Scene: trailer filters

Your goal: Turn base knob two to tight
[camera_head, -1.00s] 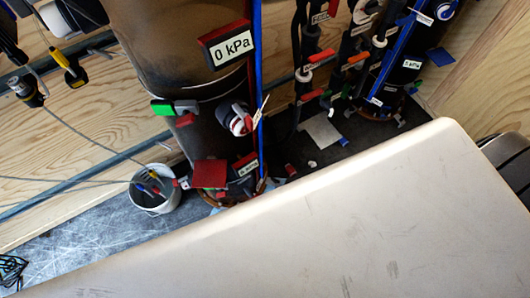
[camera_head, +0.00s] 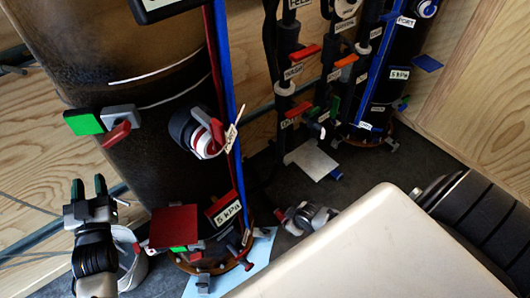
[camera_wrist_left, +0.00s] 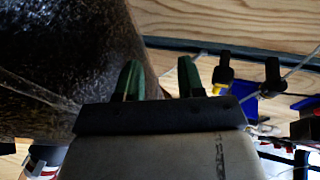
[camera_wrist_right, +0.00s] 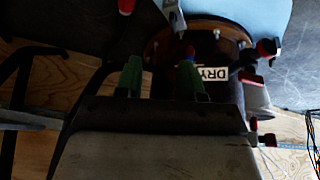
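A large dark filter column (camera_head: 110,60) stands on an orange-brown base ring (camera_head: 190,268) in the head view. Small red-tipped base knobs (camera_head: 246,264) sit around this ring; I cannot tell which is number two. The right wrist view shows red-tipped knobs (camera_wrist_right: 268,139) near a brown ring (camera_wrist_right: 225,30) and a DRY label (camera_wrist_right: 214,74). My left gripper (camera_head: 88,187) is open and empty, left of the column base. Its two green fingers (camera_wrist_left: 160,78) stand apart in the left wrist view. My right gripper (camera_wrist_right: 159,76) is open near the ring, nothing visibly clamped.
A red-and-white knob (camera_head: 206,138) and a green-and-red clip (camera_head: 90,122) are on the column. A white bucket (camera_head: 132,268) stands behind my left gripper. A second column (camera_head: 385,95) and several red-handled valves (camera_head: 306,52) stand to the right.

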